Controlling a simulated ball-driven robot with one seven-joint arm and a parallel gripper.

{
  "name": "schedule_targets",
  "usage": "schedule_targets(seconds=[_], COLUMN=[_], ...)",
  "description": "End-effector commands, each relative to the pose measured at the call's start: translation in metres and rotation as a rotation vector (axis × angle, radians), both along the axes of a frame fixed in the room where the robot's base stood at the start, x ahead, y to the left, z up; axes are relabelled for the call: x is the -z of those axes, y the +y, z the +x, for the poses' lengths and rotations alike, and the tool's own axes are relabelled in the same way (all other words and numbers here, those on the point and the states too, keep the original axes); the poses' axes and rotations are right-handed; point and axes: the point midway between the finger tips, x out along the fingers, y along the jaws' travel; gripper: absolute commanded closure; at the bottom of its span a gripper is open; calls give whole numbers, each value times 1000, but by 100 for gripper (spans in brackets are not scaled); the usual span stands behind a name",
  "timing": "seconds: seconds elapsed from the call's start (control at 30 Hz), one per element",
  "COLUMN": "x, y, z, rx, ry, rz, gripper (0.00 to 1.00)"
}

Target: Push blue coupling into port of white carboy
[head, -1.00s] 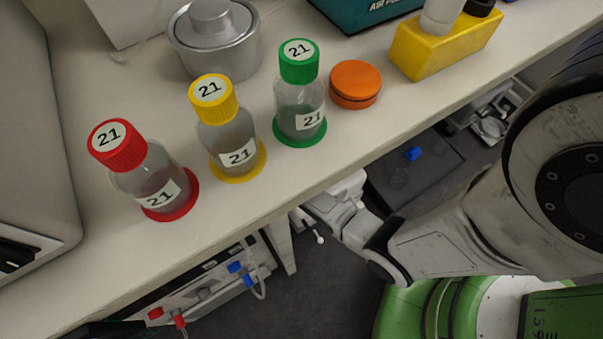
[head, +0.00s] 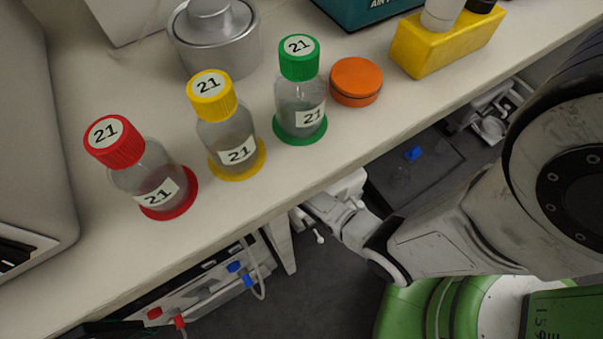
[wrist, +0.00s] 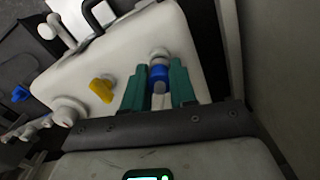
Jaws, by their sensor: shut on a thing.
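The white carboy (wrist: 140,40) fills the upper middle of the wrist view. Its pale round port (wrist: 159,53) faces my gripper. The blue coupling (wrist: 159,73) sits between the green fingers of my gripper (wrist: 158,82), which is shut on it. The coupling is in line with the port, and its far end appears to meet the port's rim; I cannot tell how deep it sits. A yellow fitting (wrist: 101,90) is on the carboy's face to the left.
The bench (head: 300,190) overhangs my arm. Bottles with red (head: 114,140), yellow (head: 211,95) and green (head: 299,58) caps stand on it. Blue connectors (head: 235,267) on a panel are below it. A dark wall (wrist: 275,70) runs close on the right in the wrist view.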

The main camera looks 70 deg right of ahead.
Motion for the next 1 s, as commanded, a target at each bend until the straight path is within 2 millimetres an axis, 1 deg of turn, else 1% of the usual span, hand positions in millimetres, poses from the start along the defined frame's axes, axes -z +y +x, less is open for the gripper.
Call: schedule_targets(seconds=[0.37, 1.0], x=[0, 8], y=[0, 0], z=[0, 0], rx=[0, 0], ry=[0, 0], rz=[0, 0], gripper=[100, 100])
